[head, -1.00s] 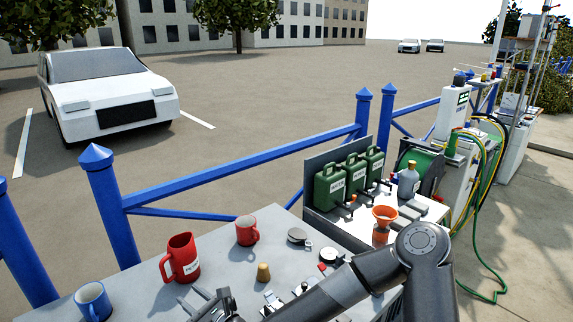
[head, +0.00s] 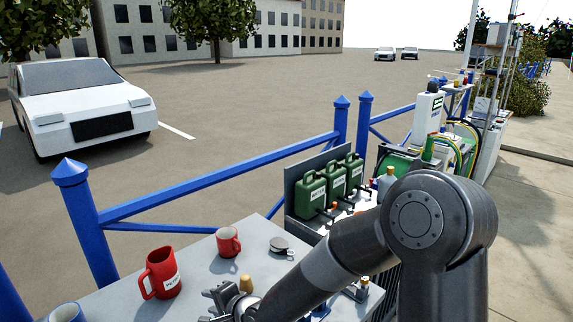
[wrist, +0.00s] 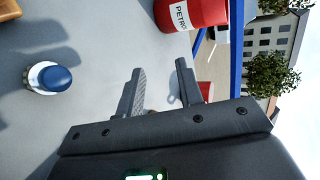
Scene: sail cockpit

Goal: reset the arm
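My arm reaches in from the lower right of the head view, its elbow joint large in front of the bench's right part. My gripper (head: 213,303) is low over the grey worktop (head: 205,262), partly cut off by the lower edge. In the wrist view my gripper (wrist: 158,78) has its two fingers apart, with no object clearly held between them. A tan cork-like piece (head: 246,284) stands just beside the gripper in the head view. The red jug (head: 163,272) is left of the gripper; its label reads PETRO in the wrist view (wrist: 190,12).
A red mug (head: 228,241) and a round metal lid (head: 280,245) are farther back. Green cans (head: 312,196) stand in a rack behind my arm. A blue railing (head: 220,178) runs behind the bench. A blue-topped knob (wrist: 50,77) shows in the wrist view.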

